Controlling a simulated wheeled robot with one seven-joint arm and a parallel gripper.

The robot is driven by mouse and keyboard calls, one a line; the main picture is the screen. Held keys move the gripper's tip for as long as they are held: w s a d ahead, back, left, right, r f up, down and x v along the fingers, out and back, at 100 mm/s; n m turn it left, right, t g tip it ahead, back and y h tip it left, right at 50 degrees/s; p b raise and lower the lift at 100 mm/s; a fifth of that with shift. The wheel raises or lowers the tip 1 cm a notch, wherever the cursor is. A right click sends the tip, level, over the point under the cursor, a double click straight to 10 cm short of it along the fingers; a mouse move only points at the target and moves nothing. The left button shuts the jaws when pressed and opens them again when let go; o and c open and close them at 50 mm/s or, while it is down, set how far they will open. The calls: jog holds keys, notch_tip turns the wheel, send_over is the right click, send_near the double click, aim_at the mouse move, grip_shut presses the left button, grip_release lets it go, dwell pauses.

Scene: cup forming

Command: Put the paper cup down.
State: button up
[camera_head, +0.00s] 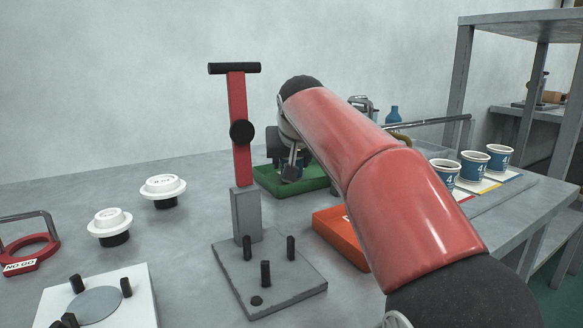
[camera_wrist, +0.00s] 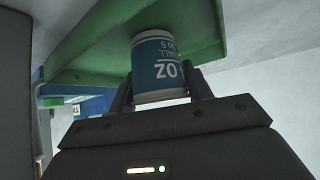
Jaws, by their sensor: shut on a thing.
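The paper cup (camera_wrist: 157,72) is blue and white with printed letters that read upside down in the wrist view. My gripper (camera_wrist: 162,92) is shut on it, with one dark finger on each side. In the wrist view one end of the cup overlaps the green tray (camera_wrist: 95,65); I cannot tell whether they touch. In the head view my gripper (camera_head: 290,165) is over the green tray (camera_head: 312,187), partly behind my red arm. The held cup cannot be made out in the head view.
An orange tray (camera_head: 338,238) lies near my arm. A red-armed stand (camera_head: 240,135) rises left of the green tray. Three blue cups (camera_head: 473,163) stand at right. White knobs (camera_head: 110,222) and a red NO GO gauge (camera_head: 32,252) lie at left. A grey rack (camera_head: 458,75) stands at the far right.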

jog(key=shift+f, duration=0.2)
jog(key=o, duration=1)
jog(key=shift+s+r, duration=0.1)
jog(key=shift+r, duration=0.1)
jog(key=p+v, duration=0.1)
jog(key=v, duration=1)
jog(key=shift+s+r, duration=0.25)
jog(key=shift+s, duration=0.05)
